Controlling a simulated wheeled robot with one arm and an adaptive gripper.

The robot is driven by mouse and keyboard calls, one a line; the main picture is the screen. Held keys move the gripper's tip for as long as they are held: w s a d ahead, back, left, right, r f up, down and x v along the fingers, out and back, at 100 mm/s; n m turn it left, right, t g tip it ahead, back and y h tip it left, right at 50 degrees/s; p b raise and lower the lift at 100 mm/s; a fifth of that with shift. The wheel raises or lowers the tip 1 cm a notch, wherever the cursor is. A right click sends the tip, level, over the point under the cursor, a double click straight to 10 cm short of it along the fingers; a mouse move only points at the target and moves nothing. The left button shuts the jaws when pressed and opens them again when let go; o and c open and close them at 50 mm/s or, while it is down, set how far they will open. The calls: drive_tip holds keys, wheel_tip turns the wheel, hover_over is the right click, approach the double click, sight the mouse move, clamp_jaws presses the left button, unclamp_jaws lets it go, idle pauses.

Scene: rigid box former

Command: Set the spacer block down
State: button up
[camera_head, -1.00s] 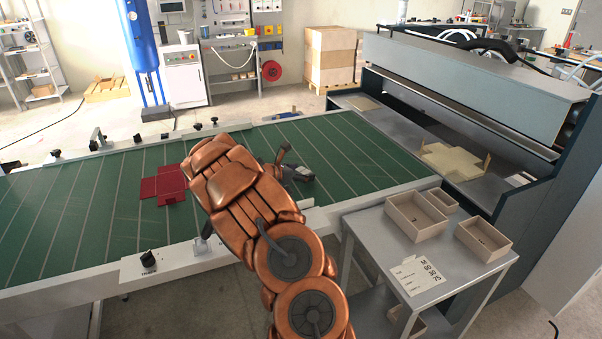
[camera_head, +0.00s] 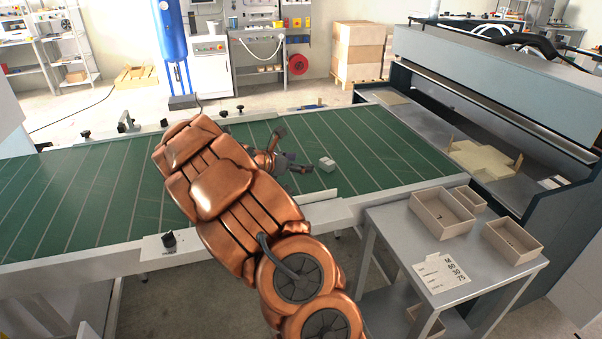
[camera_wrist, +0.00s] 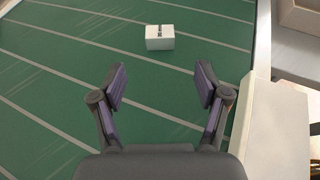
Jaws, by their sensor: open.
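The spacer block is a small white box with a dark mark on its top. It rests on the green belt (camera_head: 370,150) and shows in the head view (camera_head: 327,163), just right of my gripper (camera_head: 298,164). In the wrist view the block (camera_wrist: 160,38) sits beyond my open fingertips (camera_wrist: 160,80), apart from both fingers. Nothing is between the fingers. My copper arm hides part of the belt in the head view.
A pale rail (camera_wrist: 262,120) runs along the belt's right side in the wrist view. A grey side table (camera_head: 392,232) with several open boxes and a label sheet stands at the lower right. A large grey machine (camera_head: 490,75) borders the belt's right end. The belt left of my arm is clear.

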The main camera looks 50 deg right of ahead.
drive_tip(key=s+a+r+m+y, duration=0.1)
drive_tip(key=s+a+m, duration=0.2)
drive_tip(key=a, duration=0.1)
drive_tip(key=s+a+r+m+y, duration=0.1)
drive_tip(key=s+a+r+m, duration=0.1)
drive_tip(key=s+a, duration=0.2)
drive_tip(key=s+a+r+m+g+y, duration=0.1)
drive_tip(key=s+a+m+y, duration=0.1)
drive_tip(key=s+a+m, duration=0.1)
drive_tip(key=shift+s+a+r+m, duration=0.15)
drive_tip(key=shift+s+a, duration=0.2)
drive_tip(key=shift+a, duration=0.35)
drive_tip(key=shift+s+a+r+m, duration=0.15)
drive_tip(key=shift+s+a, duration=0.15)
drive_tip(key=shift+a, duration=0.35)
drive_tip(key=s+a+f+m+y, duration=0.1)
drive_tip(key=s+a, duration=0.4)
drive_tip(key=a, duration=0.5)
drive_tip(key=s+a+f+m+t+y, duration=0.1)
drive_tip(key=s+a+m+y, duration=0.2)
drive_tip(key=a, duration=0.8)
drive_tip(key=s+a+f+m+y, duration=0.1)
drive_tip(key=s+a+m+y, duration=0.2)
drive_tip(key=s+a, duration=0.6)
drive_tip(key=shift+s+a+f+t+y, duration=0.25)
drive_tip(key=shift+a+t+y, duration=0.15)
drive_tip(key=shift+a+y, duration=0.6)
drive_tip(key=shift+d, duration=0.15)
